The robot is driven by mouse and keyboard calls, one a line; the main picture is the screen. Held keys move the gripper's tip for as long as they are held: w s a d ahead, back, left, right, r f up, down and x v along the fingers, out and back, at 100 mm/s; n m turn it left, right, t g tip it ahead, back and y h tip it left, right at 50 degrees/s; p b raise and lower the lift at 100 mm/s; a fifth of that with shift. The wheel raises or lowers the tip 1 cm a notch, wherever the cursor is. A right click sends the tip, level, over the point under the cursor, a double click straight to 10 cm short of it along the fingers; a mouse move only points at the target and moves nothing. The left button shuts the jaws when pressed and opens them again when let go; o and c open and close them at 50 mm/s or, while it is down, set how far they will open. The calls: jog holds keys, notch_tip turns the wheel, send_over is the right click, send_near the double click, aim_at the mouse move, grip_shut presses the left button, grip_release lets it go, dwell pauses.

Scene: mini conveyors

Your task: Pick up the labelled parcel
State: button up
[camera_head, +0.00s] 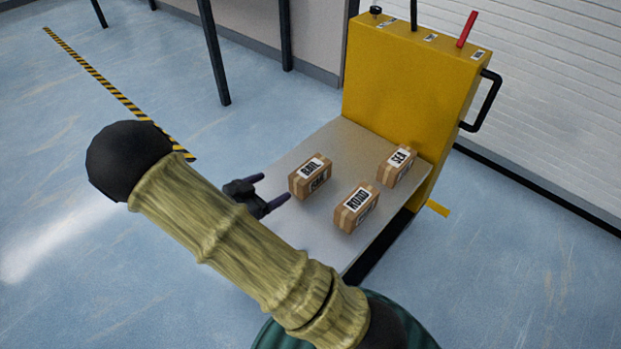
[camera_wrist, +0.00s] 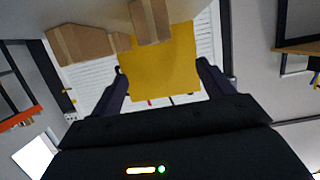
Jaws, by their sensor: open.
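Three brown cardboard parcels with white labels stand on the grey platform (camera_head: 292,232) in the head view. The RAIL parcel (camera_head: 300,187) is nearest my gripper, the ROAD parcel (camera_head: 348,221) is to its lower right, and the SEA parcel (camera_head: 387,172) is by the yellow housing. My gripper (camera_head: 274,187) is open and empty, just left of the RAIL parcel and apart from it, fingers pointing towards it. In the wrist view the fingers (camera_wrist: 160,68) are spread wide. Two parcels show inverted at the top there, one at left (camera_wrist: 85,45) and one nearer the middle (camera_wrist: 149,22).
The yellow housing (camera_head: 400,85) of the cart rises behind the platform, with a red lever (camera_head: 467,29) on top and a black side handle (camera_head: 486,101). Dark posts (camera_head: 214,55) stand further back.

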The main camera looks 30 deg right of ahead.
jog(key=b, duration=0.4)
send_near(304, 174)
jog(key=x, duration=0.5)
jog(key=shift+w+d, duration=0.1)
jog(key=shift+w, duration=0.3)
jog(key=shift+w+d, duration=0.15)
jog(key=shift+d, duration=0.25)
jog(key=shift+d+f+b, duration=0.35)
jog(key=shift+d+b, duration=0.05)
jog(key=shift+b, duration=0.15)
jog(key=b+x, duration=0.2)
jog(key=x, duration=0.1)
jog(key=shift+d+f, duration=0.15)
jog(key=shift+f, duration=0.05)
jog(key=shift+d+b, duration=0.45)
jog(key=shift+d, duration=0.05)
jog(key=shift+w, duration=0.1)
